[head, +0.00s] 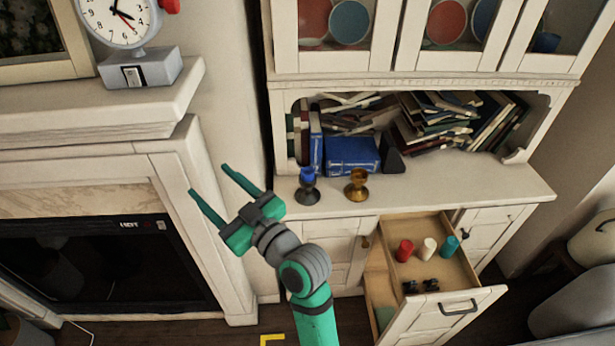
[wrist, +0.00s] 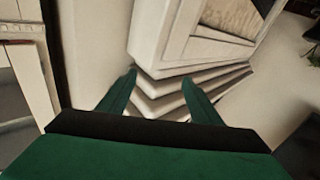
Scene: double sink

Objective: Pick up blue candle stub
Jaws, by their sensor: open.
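A short blue candle stub (head: 307,174) stands in a dark candlestick (head: 308,193) on the hutch counter. A teal-blue cylinder (head: 449,247) stands in the open drawer beside a white one (head: 427,249) and a red one (head: 404,251). My gripper (head: 209,180) is open and empty, to the left of the candlestick, pointing up and left towards the mantel side. In the wrist view its two green fingers (wrist: 159,76) are spread apart, with a white stepped moulding beyond them. No candle shows in the wrist view.
A brass candlestick (head: 356,187) stands right of the dark one. Books (head: 352,154) fill the shelf behind. The open drawer (head: 474,297) juts out below the counter (head: 440,190).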

